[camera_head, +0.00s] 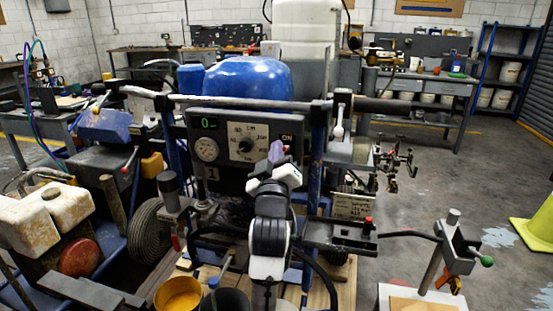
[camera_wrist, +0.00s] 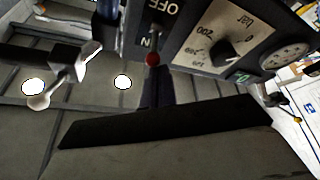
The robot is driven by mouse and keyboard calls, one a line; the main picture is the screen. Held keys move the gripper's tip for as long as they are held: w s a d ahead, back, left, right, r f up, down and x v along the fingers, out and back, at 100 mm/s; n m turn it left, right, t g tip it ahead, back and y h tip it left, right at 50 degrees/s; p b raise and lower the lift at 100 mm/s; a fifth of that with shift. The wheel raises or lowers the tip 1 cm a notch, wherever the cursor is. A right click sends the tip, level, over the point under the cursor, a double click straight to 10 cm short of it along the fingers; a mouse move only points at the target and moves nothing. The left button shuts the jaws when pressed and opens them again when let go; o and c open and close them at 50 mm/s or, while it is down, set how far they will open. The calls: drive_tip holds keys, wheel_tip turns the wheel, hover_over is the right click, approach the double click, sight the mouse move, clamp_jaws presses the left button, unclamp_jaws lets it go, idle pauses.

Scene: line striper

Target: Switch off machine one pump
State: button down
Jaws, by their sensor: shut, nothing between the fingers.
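Machine one's dark control panel (camera_head: 205,170) carries a "1", a green "0" display, a round gauge (camera_head: 206,149) and a dial (camera_head: 244,146). The "ON" label shows at its right side in the head view. My gripper (camera_head: 277,153) is shut and empty in front of that side, hiding the switch there. In the wrist view the panel appears upside down. A toggle with a red tip (camera_wrist: 152,59) lies between "OFF" and a partly hidden "ON", its tip towards the "ON" end. I cannot tell whether my gripper touches it.
A white-knobbed lever (camera_head: 338,130) stands right of the panel; it also shows in the wrist view (camera_wrist: 40,102). A blue tank (camera_head: 247,78) sits above. A yellow bucket (camera_head: 178,295) is low in front. Open floor lies to the right.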

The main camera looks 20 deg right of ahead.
wheel_tip(320, 180, down, 3)
drive_tip(key=n+t+b, duration=0.1)
drive_tip(key=t+b, duration=0.2)
drive_tip(key=b, duration=0.3)
drive_tip(key=n+t+b, duration=0.1)
drive_tip(key=t+b, duration=0.1)
drive_tip(key=b, duration=0.4)
drive_tip(key=shift+f+t, duration=0.2)
drive_tip(key=shift+t, duration=0.2)
